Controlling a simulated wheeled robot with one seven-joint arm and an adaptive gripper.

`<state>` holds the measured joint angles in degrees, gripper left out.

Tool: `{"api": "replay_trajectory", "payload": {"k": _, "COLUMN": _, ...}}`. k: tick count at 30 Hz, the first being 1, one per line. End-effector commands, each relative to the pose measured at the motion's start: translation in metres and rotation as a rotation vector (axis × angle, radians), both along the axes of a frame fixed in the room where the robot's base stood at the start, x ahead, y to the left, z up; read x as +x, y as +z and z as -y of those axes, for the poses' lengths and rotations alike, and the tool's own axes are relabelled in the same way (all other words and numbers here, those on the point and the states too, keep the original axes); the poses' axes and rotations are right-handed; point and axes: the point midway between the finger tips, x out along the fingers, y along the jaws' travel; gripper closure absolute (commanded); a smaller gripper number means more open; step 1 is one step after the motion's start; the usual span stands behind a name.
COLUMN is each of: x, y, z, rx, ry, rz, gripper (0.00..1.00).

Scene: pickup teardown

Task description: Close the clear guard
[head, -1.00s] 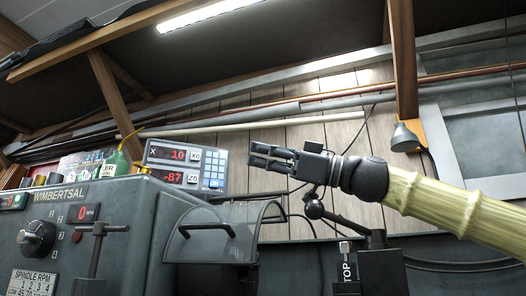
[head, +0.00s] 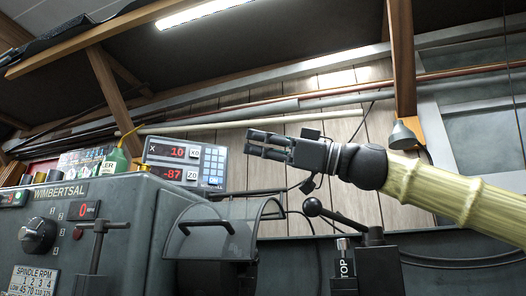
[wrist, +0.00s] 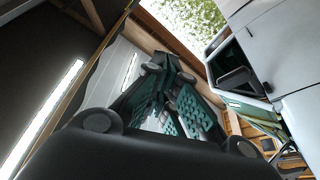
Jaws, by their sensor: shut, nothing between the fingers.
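The clear guard (head: 208,238), a curved see-through cover with a dark frame, sits on the grey lathe (head: 125,215) in the lower middle of the head view. A dark handle bar sticks out across its front. I cannot tell its exact swing angle. My gripper (head: 250,144) is above and to the right of the guard in the picture, apart from it, with its fingers pointing left. The fingers are shut and empty. In the wrist view my gripper (wrist: 165,75) shows close up, and I do not make out the guard there.
A digital readout (head: 186,163) stands behind the guard, left of my fingers. A ball-ended lever (head: 313,207) and a dark block (head: 381,270) are below my gripper. A lamp (head: 404,136) hangs at the right. Open air surrounds the fingers.

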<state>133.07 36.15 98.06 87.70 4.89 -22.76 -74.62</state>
Motion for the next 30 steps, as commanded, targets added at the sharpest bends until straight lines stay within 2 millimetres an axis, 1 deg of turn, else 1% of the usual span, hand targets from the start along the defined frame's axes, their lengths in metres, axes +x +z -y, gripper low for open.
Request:
{"api": "replay_trajectory", "payload": {"k": 1, "x": -0.007, "y": 0.009, "z": -0.002, "rx": -0.001, "ry": 0.001, "rz": 0.003, "gripper": 1.00}}
{"api": "replay_trajectory", "payload": {"k": 2, "x": -0.002, "y": 0.006, "z": 0.006, "rx": 0.002, "ry": -0.001, "rz": -0.001, "gripper": 1.00}}
{"api": "replay_trajectory", "payload": {"k": 9, "x": -0.001, "y": -0.002, "z": 0.050, "rx": 0.001, "ry": -0.009, "rz": 0.000, "gripper": 1.00}}
{"api": "replay_trajectory", "payload": {"k": 12, "x": 0.000, "y": -0.005, "z": 0.065, "rx": 0.001, "ry": -0.011, "rz": 0.000, "gripper": 1.00}}
{"api": "replay_trajectory", "payload": {"k": 18, "x": 0.000, "y": -0.011, "z": 0.089, "rx": 0.000, "ry": -0.009, "rz": -0.001, "gripper": 1.00}}
{"api": "replay_trajectory", "payload": {"k": 24, "x": 0.000, "y": -0.015, "z": 0.099, "rx": 0.000, "ry": -0.007, "rz": 0.000, "gripper": 1.00}}
{"api": "replay_trajectory", "payload": {"k": 30, "x": 0.000, "y": -0.016, "z": 0.101, "rx": -0.001, "ry": -0.005, "rz": 0.000, "gripper": 1.00}}
